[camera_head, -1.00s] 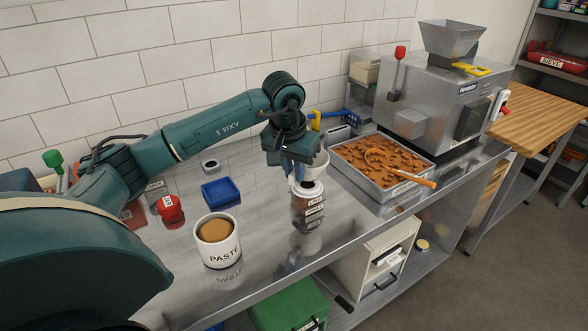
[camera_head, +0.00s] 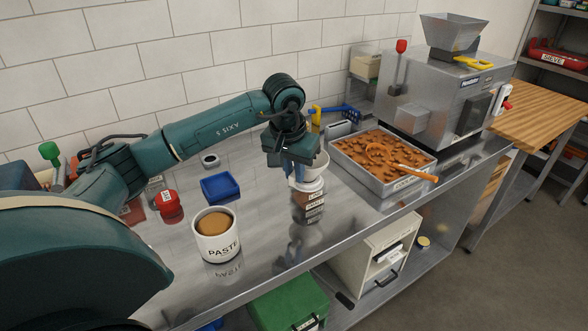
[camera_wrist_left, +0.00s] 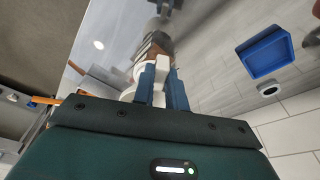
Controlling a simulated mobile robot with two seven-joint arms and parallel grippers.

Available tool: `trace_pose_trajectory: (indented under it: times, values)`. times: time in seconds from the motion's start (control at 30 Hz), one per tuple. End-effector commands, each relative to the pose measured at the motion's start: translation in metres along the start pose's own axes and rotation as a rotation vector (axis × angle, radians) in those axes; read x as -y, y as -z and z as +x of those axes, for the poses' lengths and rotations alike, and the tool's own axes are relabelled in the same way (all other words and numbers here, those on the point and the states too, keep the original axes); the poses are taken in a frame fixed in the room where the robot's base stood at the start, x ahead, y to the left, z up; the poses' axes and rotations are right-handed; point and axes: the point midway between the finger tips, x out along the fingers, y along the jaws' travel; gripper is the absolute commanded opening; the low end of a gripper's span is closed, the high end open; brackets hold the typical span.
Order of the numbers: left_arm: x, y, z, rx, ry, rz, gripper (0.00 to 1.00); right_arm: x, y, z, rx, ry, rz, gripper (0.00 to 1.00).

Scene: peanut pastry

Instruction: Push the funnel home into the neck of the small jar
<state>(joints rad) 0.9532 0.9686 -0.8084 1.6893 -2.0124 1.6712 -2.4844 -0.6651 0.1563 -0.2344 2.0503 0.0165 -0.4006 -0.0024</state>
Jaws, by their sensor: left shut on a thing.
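My left gripper (camera_head: 294,178) is shut on the white funnel (camera_head: 319,166), directly above the small jar (camera_head: 308,198). The jar is brown with pale labels and stands upright on the steel bench. The funnel's lower part meets the jar's white top; how deep it sits in the neck cannot be told. My right gripper is not in view.
A tray of brown pieces (camera_head: 421,187) with an orange-handled tool stands right of the jar. The white paste pot (camera_head: 217,247), blue tray (camera_head: 220,189) and red-lidded jar (camera_head: 168,206) stand left. The bench's front edge is near. Bare steel lies between pot and jar.

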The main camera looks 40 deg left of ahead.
Motion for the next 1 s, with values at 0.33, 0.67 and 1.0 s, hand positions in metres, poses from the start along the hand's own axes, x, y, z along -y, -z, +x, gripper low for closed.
trace_pose_trajectory:
  times: [0.33, 0.67, 1.0]
  values:
    - [0.000, 0.000, 0.002, 0.000, 0.000, 0.000, 0.35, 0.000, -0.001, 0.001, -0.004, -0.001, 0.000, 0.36]
    - [0.000, -0.001, 0.002, 0.001, 0.000, 0.000, 0.39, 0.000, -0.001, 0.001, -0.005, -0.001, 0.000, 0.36]
    - [0.000, 0.001, -0.040, -0.007, -0.001, 0.001, 0.39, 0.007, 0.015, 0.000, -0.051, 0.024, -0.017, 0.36]
